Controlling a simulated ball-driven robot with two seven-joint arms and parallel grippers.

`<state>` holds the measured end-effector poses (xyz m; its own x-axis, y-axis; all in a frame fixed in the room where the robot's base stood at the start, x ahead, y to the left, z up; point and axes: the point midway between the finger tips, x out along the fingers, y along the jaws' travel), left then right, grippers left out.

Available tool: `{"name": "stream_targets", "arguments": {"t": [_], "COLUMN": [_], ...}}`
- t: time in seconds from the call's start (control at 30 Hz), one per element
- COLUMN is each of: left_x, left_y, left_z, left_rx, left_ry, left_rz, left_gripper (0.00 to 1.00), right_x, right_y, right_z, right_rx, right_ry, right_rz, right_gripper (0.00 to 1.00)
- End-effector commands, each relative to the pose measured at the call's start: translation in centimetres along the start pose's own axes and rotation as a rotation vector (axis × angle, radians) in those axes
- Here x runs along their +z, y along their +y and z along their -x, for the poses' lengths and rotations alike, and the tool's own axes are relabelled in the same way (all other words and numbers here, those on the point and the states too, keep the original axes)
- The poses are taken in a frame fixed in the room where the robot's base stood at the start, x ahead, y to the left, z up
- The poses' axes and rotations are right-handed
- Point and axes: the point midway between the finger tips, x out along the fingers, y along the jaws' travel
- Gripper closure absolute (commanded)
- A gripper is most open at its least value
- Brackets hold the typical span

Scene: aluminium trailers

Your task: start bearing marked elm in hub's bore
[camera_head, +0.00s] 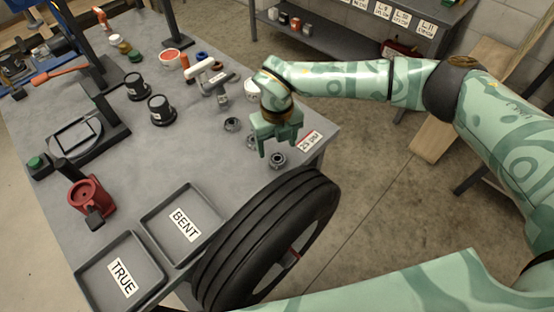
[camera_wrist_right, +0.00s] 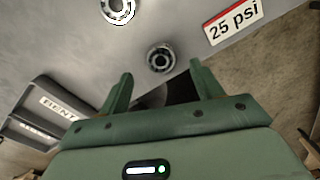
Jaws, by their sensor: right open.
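My right gripper (camera_head: 278,146) is open and empty, pointing down over the front right part of the table. A small ring-shaped bearing (camera_head: 278,160) lies on the table just below its fingers. In the right wrist view this bearing (camera_wrist_right: 160,58) shows just beyond and between the open fingertips (camera_wrist_right: 160,70), apart from them. A second bearing (camera_head: 232,124) lies further left; a bearing also shows at the top of the wrist view (camera_wrist_right: 117,9). I cannot read an elm mark on any. Two black round stepped parts (camera_head: 161,110) (camera_head: 136,87) stand further back; I cannot tell whether either is the hub.
A tyre (camera_head: 265,240) stands against the table's front edge. Trays marked BENT (camera_head: 160,215) and TRUE (camera_head: 90,280) lie at front left. A red vice-like fixture (camera_head: 88,196) and a black stand (camera_head: 75,140) are at left. A 25 psi label (camera_head: 311,140) is by the right edge.

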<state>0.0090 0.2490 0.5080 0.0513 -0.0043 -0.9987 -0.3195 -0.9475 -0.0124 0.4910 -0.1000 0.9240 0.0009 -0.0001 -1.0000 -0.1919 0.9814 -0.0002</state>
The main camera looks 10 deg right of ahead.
Motion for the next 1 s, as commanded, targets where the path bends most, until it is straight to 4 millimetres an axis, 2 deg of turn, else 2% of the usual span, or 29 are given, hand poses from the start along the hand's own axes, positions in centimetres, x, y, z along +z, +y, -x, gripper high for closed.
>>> {"name": "stream_targets", "arguments": {"t": [0.3, 0.53, 0.57, 0.7, 0.73, 1.0], "left_x": [0.3, 0.4, 0.4, 0.5, 0.5, 0.6], "left_y": [-0.2, -0.2, -0.2, -0.2, -0.2, -0.2], "left_z": [-1.1, -1.1, -1.1, -1.1, -1.1, -1.1], "left_rx": [-0.002, -0.003, -0.003, -0.002, -0.002, -0.002], "left_ry": [-0.006, -0.006, -0.007, -0.009, -0.009, -0.010], "left_rz": [0.002, 0.002, 0.002, 0.002, 0.002, 0.001], "left_gripper": [0.64, 0.64, 0.64, 0.64, 0.64, 0.64], "right_x": [-0.3, -0.2, -0.2, -0.2, -0.2, -0.2], "right_y": [0.0, 0.0, 0.0, 0.0, 0.0, 0.0], "right_z": [-4.8, -4.9, -4.9, -4.9, -4.9, -4.8], "right_rx": [0.001, 0.001, 0.001, 0.001, 0.001, 0.001], "right_ry": [0.003, 0.000, 0.000, 0.001, 0.001, 0.000], "right_rz": [-0.001, 0.000, 0.000, 0.000, 0.000, 0.000], "right_gripper": [0.35, 0.35, 0.40, 0.79, 0.85, 0.85]}}
